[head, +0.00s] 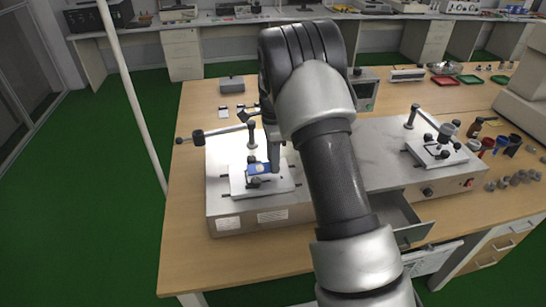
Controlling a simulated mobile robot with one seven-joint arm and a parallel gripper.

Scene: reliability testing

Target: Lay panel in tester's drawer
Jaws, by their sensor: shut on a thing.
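The tester (375,150) is a long grey metal box on the wooden table. A small white plate (284,184) sits on its left top and another fixture (437,153) on its right top. A small blue panel (257,169) with a pale patch shows over the left plate. My gripper (266,172) points down there, shut on the panel; its fingertips are small and partly hidden. I cannot tell whether the panel touches the plate. The tester's drawer (414,234) is pulled open at the front, right of my arm. My arm hides part of the drawer and the tester's middle.
A horizontal rod with a dark knob (198,137) stands near the tester's left end. Small cups and cylinders (487,146) crowd the right. Red and green trays (445,80) lie at the back right. The table front left (210,263) is clear. A white pole (134,95) stands at left.

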